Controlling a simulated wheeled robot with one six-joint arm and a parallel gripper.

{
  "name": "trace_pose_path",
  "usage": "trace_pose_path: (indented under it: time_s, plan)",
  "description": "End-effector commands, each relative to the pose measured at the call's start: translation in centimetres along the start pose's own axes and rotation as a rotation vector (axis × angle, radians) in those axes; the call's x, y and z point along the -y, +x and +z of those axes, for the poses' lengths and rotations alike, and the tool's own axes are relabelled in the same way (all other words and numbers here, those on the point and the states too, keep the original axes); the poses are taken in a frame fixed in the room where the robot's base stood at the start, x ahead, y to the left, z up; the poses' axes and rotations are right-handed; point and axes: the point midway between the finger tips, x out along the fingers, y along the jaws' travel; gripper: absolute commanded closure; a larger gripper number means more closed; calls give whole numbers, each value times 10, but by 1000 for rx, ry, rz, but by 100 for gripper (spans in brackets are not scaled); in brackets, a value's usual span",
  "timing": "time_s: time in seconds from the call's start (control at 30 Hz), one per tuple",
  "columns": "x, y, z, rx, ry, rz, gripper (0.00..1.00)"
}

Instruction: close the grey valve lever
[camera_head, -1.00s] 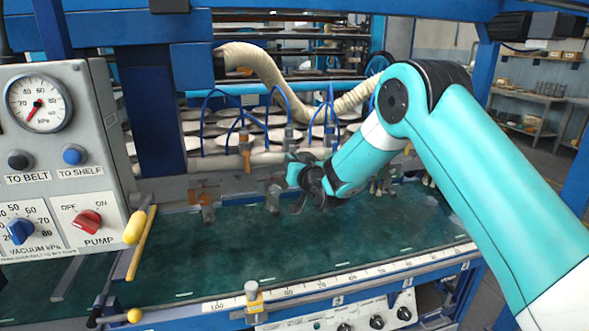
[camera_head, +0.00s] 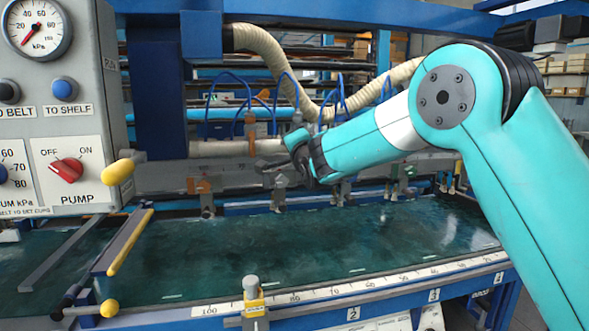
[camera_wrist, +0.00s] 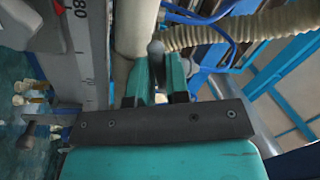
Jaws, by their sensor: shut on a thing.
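The grey valve lever (camera_wrist: 156,48) shows in the wrist view as a rounded grey end between the two teal fingertips. My gripper (camera_wrist: 157,76) is shut on it. In the head view my gripper (camera_head: 291,146) is at the pale pipe behind the green belt, right of an orange-handled valve (camera_head: 250,128). The lever itself is hidden or too small to tell apart there.
The pale pipe (camera_head: 205,149) runs across the back, with blue hoses and a ribbed cream hose (camera_head: 268,52) above. The control panel (camera_head: 95,100) stands at the left. The green belt (camera_head: 270,250) is clear. A yellow-and-grey clamp (camera_head: 252,298) sits at the front.

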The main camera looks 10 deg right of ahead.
Motion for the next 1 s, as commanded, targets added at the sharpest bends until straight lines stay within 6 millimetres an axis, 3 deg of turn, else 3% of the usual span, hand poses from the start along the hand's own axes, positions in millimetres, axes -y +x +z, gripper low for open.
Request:
trace_pose_path:
  time_s: [0.03, 0.5, 1.0]
  plan:
    - [-7, -2, 5, -11, 41, -5, 100]
    - [8, 2, 1, -76, 373, 0, 100]
    - [14, 3, -2, -94, 469, 2, 100]
